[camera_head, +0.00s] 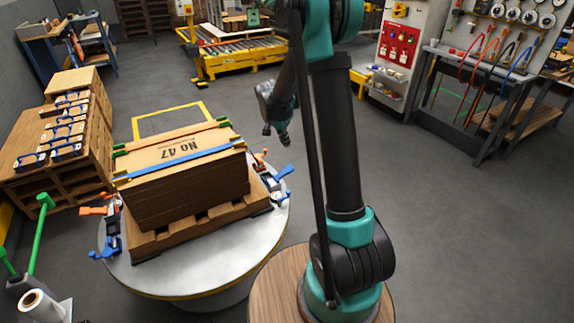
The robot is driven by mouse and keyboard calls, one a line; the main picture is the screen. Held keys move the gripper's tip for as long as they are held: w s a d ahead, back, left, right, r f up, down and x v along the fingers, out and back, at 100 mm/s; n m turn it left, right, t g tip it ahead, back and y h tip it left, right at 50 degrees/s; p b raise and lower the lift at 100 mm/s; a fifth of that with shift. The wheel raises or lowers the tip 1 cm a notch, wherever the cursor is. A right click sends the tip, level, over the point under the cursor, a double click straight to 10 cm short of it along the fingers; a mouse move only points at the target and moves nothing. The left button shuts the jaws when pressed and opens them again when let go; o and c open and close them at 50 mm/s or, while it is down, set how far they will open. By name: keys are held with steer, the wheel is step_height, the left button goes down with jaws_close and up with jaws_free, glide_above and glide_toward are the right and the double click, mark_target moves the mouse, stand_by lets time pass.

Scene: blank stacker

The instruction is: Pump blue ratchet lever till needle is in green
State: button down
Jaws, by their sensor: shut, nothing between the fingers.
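A brown crate marked "No 47" (186,186) sits on a wooden pallet (198,228) on a round grey turntable (180,277). Orange levers (97,210) (260,162) sit near each. No needle or green zone can be made out at this size. My gripper (275,138) is shut and empty, apart from the crate, above the right-hand levers in the picture.
Wooden crates with small boxes (66,128) stand at the left. A green-handled cart (38,240) and a white roll (40,303) are at lower left. A yellow roller conveyor (240,57) is at the back. A workbench (465,100) stands at right. The floor right of my arm is clear.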

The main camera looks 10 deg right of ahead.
mark_target(289, 167)
steer(key=w+a+f+m+h, duration=0.1)
steer(key=w+f+m, duration=0.3)
steer(key=w+f, duration=0.4)
steer(key=shift+w+a+f+g, duration=0.25)
steer(key=shift+w+a+g, duration=0.05)
steer(key=shift+w+a, duration=0.55)
steer(key=x, duration=1.4)
steer(key=shift+d+r, duration=0.1)
steer(key=shift+d, duration=0.2)
steer(key=shift+d, duration=0.1)
